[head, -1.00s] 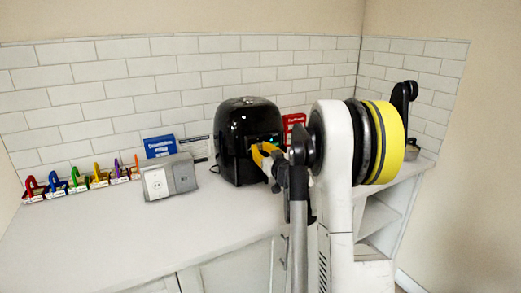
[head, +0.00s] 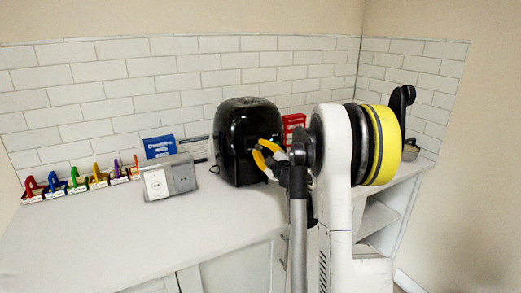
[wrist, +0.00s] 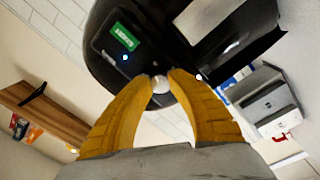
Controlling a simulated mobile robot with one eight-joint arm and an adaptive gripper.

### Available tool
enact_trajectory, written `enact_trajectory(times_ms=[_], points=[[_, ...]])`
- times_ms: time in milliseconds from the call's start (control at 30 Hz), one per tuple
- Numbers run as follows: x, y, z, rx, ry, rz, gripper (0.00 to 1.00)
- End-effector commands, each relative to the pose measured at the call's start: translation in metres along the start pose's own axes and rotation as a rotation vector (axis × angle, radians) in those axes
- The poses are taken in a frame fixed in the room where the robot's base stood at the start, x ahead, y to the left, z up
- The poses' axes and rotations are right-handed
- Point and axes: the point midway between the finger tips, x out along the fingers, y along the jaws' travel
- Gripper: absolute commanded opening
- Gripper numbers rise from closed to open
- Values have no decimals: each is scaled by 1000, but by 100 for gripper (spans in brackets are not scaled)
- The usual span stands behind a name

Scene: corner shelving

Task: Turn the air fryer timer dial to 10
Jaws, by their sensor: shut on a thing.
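The black air fryer (head: 236,140) stands on the white counter against the tiled wall, in the middle of the head view. My gripper (head: 268,158) is at its front right side, with yellow fingers. In the wrist view the air fryer (wrist: 120,75) fills the top, with a green label and small lights on its front. There my gripper (wrist: 161,82) has its fingertips closed around a small round silvery dial (wrist: 160,84) on that front. The dial's markings are hidden or too small to read.
A grey socket box (head: 170,178) and a blue box (head: 160,147) stand left of the air fryer. Several coloured padlocks (head: 78,181) line the wall at far left. A red box (head: 293,126) stands behind right. The front left counter (head: 130,235) is clear.

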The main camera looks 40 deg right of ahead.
Motion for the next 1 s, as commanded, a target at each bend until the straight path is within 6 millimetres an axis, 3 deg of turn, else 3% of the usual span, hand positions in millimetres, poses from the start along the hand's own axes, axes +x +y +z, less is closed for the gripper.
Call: enact_trajectory(times_ms=[600, 1000], points=[[0, 1, 1, -577, 37, -8, 0], [0, 2, 1, -836, 54, -11, 0]])
